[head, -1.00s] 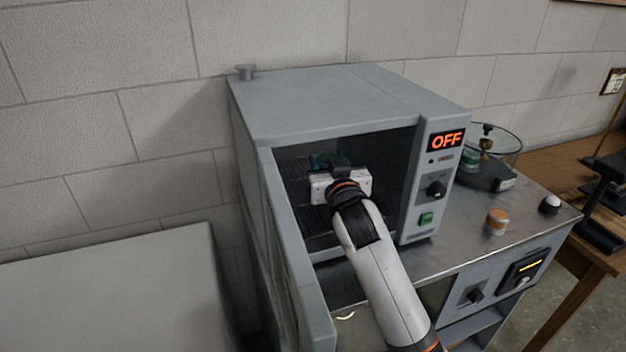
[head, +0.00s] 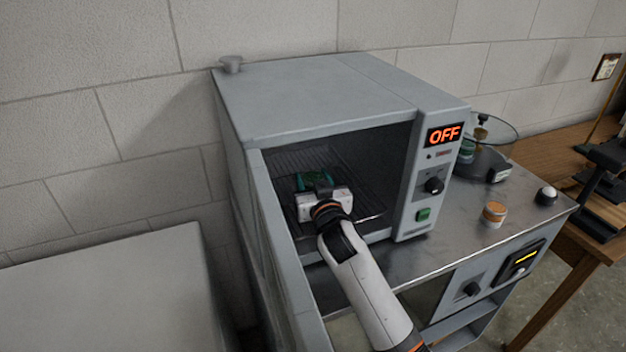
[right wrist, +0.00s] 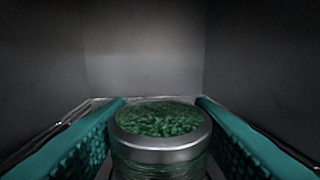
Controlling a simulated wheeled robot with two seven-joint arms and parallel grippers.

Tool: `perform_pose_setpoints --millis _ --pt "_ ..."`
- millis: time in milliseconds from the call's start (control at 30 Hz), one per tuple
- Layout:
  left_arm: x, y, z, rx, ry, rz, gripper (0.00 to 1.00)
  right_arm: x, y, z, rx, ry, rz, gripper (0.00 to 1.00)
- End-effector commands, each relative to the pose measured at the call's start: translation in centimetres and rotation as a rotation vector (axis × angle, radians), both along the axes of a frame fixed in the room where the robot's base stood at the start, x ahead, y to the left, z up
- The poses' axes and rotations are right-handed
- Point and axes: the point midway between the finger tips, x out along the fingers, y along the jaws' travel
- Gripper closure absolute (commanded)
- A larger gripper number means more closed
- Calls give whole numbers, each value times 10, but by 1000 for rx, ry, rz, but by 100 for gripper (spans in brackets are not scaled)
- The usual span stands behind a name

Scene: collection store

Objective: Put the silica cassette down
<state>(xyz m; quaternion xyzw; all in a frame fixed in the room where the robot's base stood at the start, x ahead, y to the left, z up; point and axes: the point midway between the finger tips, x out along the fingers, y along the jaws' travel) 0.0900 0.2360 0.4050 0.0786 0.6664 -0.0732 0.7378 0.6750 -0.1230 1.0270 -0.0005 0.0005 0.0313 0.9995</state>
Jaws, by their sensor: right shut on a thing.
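The silica cassette is a round canister with a metal rim, filled with green granules. It fills the lower middle of the right wrist view (right wrist: 160,122), between two teal finger pads. My right gripper (head: 314,181) is shut on it inside the open oven (head: 300,95). In the head view the cassette shows only as a small green patch (head: 313,185) beyond the gripper's white body, which hides part of it. It is low over the wire shelf (head: 355,195); I cannot tell whether it touches. My left gripper is not in view.
The oven's door stands open on the left (head: 275,240), close to my right arm. Its display (head: 443,135) reads OFF. On the metal top to the right are an orange-banded jar (head: 494,214) and a glass-covered dish (head: 485,150). Bare shelf shows right of the gripper.

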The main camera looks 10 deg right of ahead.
Motion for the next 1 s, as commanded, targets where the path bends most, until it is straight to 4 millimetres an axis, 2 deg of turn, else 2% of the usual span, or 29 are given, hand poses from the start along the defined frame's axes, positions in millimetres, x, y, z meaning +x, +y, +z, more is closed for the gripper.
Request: perform_pose_setpoints --millis 300,333,467,800,1000 --pt "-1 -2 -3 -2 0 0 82 0 0 -3 1 -1 0 76" --pt "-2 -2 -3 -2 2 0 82 0 0 -3 1 -1 0 50" --pt "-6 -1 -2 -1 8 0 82 0 0 -2 0 -1 0 30" --pt "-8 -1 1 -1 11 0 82 0 0 3 0 -1 0 30" --pt "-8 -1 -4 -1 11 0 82 -28 -2 -2 2 0 0 30"
